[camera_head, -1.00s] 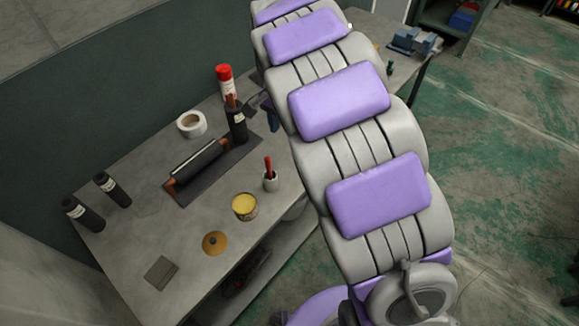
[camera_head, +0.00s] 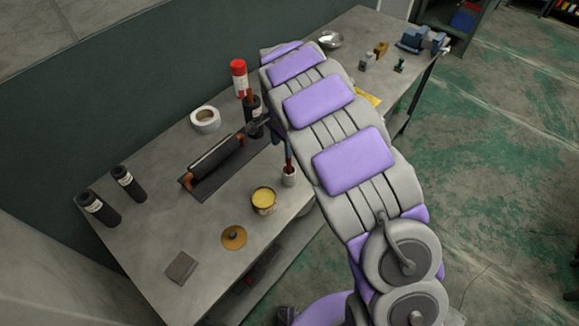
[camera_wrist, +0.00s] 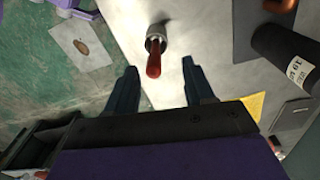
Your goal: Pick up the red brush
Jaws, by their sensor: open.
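The red brush (camera_head: 289,163) stands handle up in a small light-grey cup (camera_head: 288,180) at the table's front edge. In the wrist view, its red handle (camera_wrist: 154,66) points toward the camera and the cup (camera_wrist: 155,42) is behind it. My gripper (camera_wrist: 160,68) is open. Its two dark blue fingers appear on either side of the handle in that view, with gaps on both sides; I cannot tell how far the tips are from it in depth. In the head view, my gripper is mostly hidden behind my arm, close by the brush.
An open yellow-filled can (camera_head: 264,200) and its gold lid (camera_head: 234,237) lie left of the cup.

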